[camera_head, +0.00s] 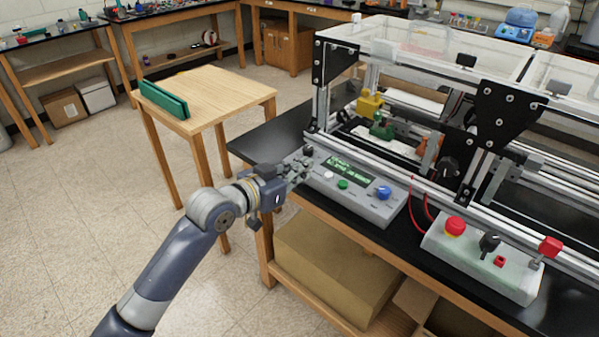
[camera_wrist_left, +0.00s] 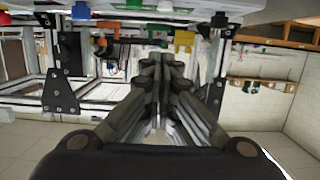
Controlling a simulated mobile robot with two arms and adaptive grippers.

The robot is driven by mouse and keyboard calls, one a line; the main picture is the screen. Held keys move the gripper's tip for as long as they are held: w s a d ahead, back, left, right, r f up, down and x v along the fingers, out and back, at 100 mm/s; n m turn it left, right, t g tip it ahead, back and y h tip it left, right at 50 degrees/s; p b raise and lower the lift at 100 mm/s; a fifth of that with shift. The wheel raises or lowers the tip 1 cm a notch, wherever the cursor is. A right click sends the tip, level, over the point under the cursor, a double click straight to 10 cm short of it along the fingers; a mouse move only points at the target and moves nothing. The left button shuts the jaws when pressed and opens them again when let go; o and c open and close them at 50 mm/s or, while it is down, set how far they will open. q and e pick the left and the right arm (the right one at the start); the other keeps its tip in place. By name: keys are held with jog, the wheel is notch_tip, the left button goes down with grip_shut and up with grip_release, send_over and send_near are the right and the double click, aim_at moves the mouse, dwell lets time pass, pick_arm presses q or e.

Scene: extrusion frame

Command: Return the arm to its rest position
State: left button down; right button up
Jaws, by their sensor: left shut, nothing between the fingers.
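My left arm comes in from the lower left in the head view. My left gripper (camera_head: 299,164) is shut and empty, at the left end of a grey control panel (camera_head: 362,199) with a lit display and several coloured buttons. I cannot tell whether the fingertips touch the panel. In the left wrist view the shut fingers (camera_wrist_left: 160,75) point toward the extrusion frame, which appears upside down. My right gripper is not in view.
The extrusion frame (camera_head: 485,100) stands on a black-topped bench (camera_head: 262,141). A box with a red button (camera_head: 482,262) is at its front right. A wooden table (camera_head: 215,92) with a green object (camera_head: 163,99) stands behind the arm. Open floor (camera_head: 70,210) lies to the left.

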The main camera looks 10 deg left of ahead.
pick_arm(q)
jog(key=shift+s+a, duration=0.15)
dwell(0.3)
